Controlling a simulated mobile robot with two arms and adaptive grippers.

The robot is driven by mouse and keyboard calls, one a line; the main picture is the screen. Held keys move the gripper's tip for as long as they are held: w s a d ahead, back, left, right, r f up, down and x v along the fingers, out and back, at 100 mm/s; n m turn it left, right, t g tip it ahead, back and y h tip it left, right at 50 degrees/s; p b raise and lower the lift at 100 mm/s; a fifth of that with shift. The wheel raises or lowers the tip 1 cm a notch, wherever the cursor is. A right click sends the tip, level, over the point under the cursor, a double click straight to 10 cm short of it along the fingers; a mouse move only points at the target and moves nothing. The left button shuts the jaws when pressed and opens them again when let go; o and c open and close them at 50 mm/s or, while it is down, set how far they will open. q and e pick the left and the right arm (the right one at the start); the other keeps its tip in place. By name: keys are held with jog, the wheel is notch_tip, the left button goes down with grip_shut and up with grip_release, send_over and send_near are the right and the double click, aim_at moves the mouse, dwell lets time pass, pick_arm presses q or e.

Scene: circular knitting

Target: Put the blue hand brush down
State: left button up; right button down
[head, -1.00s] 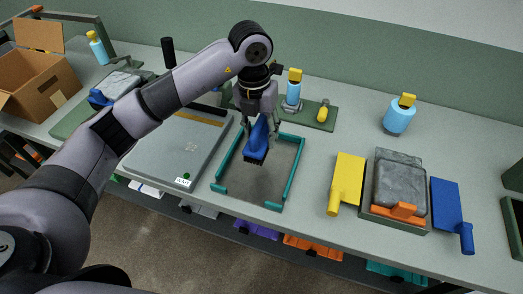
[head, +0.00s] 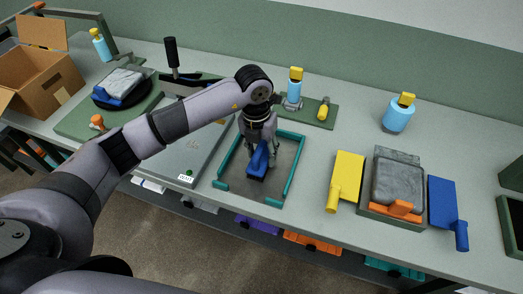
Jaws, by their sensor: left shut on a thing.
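The blue hand brush (head: 258,161) is in my left gripper (head: 260,146), over the grey area inside the teal frame (head: 294,172) in the middle of the bench. The gripper is shut on the brush from above. The dark bristles point down and seem at or just above the surface; I cannot tell whether they touch. The fingertips are partly hidden by the brush. My right gripper is not in view.
A grey board (head: 197,155) lies left of the frame. Blue bottles (head: 397,116) stand behind. Bare bench lies between frame and yellow scoop.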

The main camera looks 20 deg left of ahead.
pick_arm(q)
jog(key=o, duration=1.4)
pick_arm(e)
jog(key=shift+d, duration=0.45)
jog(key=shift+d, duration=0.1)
pick_arm(q)
jog(key=shift+r, duration=0.1)
jog(key=r+b, duration=0.1)
jog(key=r, duration=0.3)
jog(key=r+b, duration=0.1)
jog(key=r, duration=0.3)
jog(key=a+r+b, duration=0.1)
jog(key=r, duration=0.3)
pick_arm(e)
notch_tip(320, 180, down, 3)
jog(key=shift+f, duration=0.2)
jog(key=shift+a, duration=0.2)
